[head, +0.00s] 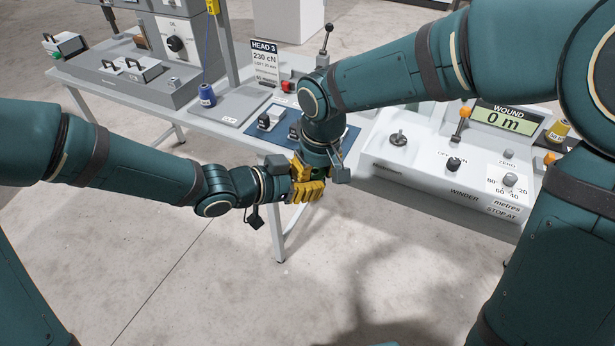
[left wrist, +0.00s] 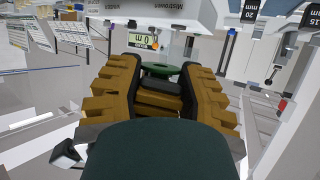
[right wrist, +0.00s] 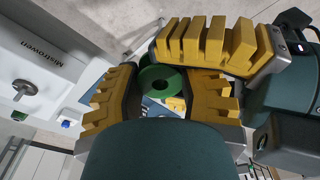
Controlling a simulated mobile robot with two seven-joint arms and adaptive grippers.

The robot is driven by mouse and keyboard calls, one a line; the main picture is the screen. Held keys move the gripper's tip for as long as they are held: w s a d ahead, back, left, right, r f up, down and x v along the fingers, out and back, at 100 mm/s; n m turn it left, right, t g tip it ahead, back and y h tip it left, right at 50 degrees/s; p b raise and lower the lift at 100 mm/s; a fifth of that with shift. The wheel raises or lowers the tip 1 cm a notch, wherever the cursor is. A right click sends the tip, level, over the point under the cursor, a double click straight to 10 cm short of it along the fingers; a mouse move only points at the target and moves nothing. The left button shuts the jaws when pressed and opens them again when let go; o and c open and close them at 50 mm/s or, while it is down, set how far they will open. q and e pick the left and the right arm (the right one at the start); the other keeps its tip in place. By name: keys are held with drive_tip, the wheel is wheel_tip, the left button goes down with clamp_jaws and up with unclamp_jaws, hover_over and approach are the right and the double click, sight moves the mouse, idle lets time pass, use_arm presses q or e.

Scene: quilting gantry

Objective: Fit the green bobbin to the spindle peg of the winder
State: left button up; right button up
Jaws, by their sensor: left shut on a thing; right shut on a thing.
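The green bobbin (right wrist: 163,82) sits between the fingers of my right gripper (right wrist: 162,100) in the right wrist view. It also shows between the fingers of my left gripper (left wrist: 160,82) in the left wrist view (left wrist: 160,70). Both grippers are shut on it and meet in front of the table in the head view, the left (head: 300,190) coming from the left and the right (head: 318,172) from above. They hide the bobbin there. The winder (head: 430,178) is a white console at right. Its spindle peg (head: 398,138) appears to stand on a dark disc, bare, also in the right wrist view (right wrist: 22,88).
A blue spool (head: 207,95) stands on a grey plate left of the grippers. A blue mat (head: 345,140) with small items lies behind them. Orange-topped levers (head: 462,120) and a yellow spool (head: 557,130) are at the winder. Open floor lies in front.

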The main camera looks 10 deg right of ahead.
use_arm(q)
drive_tip(key=shift+w, duration=0.1)
clamp_jaws()
use_arm(e)
drive_tip(key=o, duration=0.9)
drive_tip(key=shift+a, duration=0.1)
drive_tip(key=shift+s, duration=0.1)
